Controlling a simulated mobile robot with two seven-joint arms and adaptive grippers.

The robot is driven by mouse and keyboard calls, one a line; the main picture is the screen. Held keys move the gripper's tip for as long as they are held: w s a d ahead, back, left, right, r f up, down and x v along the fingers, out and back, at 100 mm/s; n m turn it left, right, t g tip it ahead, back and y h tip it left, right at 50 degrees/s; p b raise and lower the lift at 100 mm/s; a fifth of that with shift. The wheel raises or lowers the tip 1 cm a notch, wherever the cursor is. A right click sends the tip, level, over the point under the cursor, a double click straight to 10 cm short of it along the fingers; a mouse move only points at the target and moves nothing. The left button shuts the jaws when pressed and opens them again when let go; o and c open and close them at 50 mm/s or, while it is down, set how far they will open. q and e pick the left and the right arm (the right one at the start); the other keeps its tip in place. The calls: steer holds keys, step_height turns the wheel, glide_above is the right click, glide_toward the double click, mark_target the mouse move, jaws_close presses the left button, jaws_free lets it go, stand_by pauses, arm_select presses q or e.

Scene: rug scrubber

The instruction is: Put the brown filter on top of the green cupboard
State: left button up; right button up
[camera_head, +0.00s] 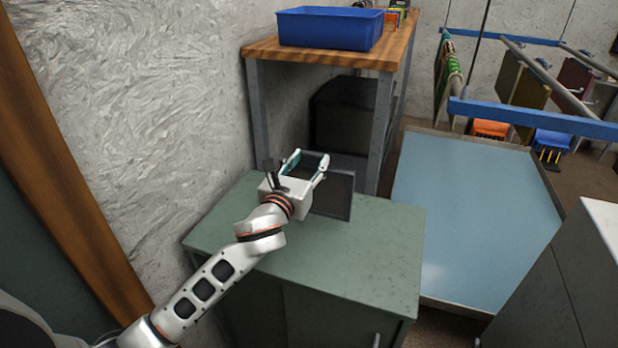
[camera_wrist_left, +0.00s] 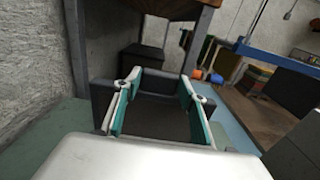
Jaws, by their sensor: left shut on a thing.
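The brown filter (camera_head: 338,197) is a dark, flat, framed panel above the top of the green cupboard (camera_head: 385,250). My left gripper (camera_head: 308,162) reaches over the cupboard and is shut on the filter. In the left wrist view, the filter (camera_wrist_left: 155,121) sits between the two teal-padded fingers of the gripper (camera_wrist_left: 163,82). The gripper hides part of the filter in the head view. I cannot tell whether its lower edge touches the cupboard top. My right gripper is not in view.
A wooden-topped bench (camera_head: 390,52) with a blue bin (camera_head: 330,28) stands behind the cupboard, a dark box (camera_head: 342,118) under it. A low light-blue platform (camera_head: 475,215) is to the right. A textured wall (camera_head: 150,110) is at left. The cupboard's front top is clear.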

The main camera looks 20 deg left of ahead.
mark_target(311, 173)
arm_select(q)
steer(key=shift+f, duration=2.35)
steer(key=o, duration=1.6)
steer(key=shift+f, duration=0.1)
steer(key=shift+c, duration=0.2)
steer(key=shift+s, duration=0.2)
steer(key=s, duration=1.1)
steer(key=shift+s+a+b, duration=0.2)
steer(key=shift+s+b, duration=0.1)
